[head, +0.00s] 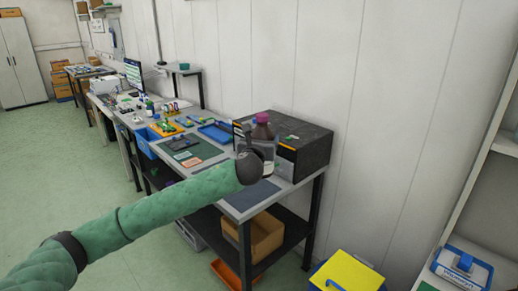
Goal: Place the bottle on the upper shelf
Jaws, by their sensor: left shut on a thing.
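A brown bottle with a purple cap (263,118) is held upright by my left gripper (258,148), in front of a dark box-shaped unit on the workbench. The gripper is shut on the bottle and partly hides it; the fingertips are hard to make out. The lower part of the bottle looks pale or clear. I cannot tell whether its base touches the bench. A shelf rack (483,150) stands at the right edge, only partly in view. My right gripper does not show.
The dark unit (308,142) stands at the bench's near end. The bench (215,176) also bears mats, tools and a blue tray (216,132). Below are a cardboard box (262,237) and an orange bin (226,273). A yellow-topped container (347,274) stands between bench and rack.

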